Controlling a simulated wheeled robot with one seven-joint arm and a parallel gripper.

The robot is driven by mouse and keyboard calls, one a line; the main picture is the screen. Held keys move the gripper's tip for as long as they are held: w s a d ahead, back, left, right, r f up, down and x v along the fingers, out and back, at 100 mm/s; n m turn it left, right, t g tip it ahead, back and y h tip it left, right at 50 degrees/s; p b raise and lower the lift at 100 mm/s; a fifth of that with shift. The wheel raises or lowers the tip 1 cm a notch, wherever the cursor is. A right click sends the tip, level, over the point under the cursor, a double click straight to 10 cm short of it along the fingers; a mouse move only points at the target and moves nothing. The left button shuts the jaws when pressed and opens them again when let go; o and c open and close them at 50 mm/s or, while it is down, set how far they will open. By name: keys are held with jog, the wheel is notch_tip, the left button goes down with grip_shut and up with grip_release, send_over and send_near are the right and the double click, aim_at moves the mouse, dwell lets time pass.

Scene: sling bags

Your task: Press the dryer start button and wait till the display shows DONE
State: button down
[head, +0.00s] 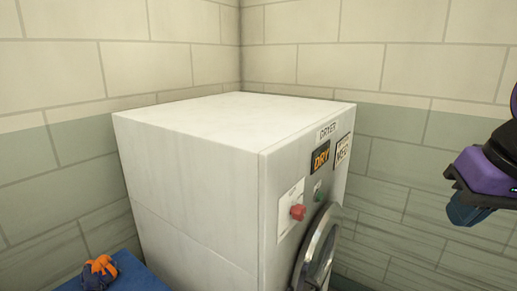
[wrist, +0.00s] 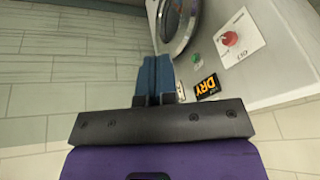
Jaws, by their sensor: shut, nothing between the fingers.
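The white dryer (head: 200,130) stands in the wall corner in the head view. Its dark display (head: 320,157) reads DRY in orange letters, and it also shows in the wrist view (wrist: 207,87). A small green button (head: 318,195) sits below the display; it shows green in the wrist view (wrist: 196,58) too. My gripper (head: 468,212) is at the right in the head view, well apart from the dryer's front panel. In the wrist view its blue fingers (wrist: 155,75) are together and empty, with the button to their right.
A red knob (head: 298,212) on a white plate is beside the green button. The round door (head: 316,252) is below. A blue surface (head: 135,275) with an orange and blue item (head: 99,271) lies at lower left. Tiled walls stand behind.

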jog(key=shift+s+d+r+n+t+h, duration=0.5)
jog(key=shift+s+d+r+n+t, duration=0.15)
jog(key=shift+s+t, duration=0.2)
dwell(0.4)
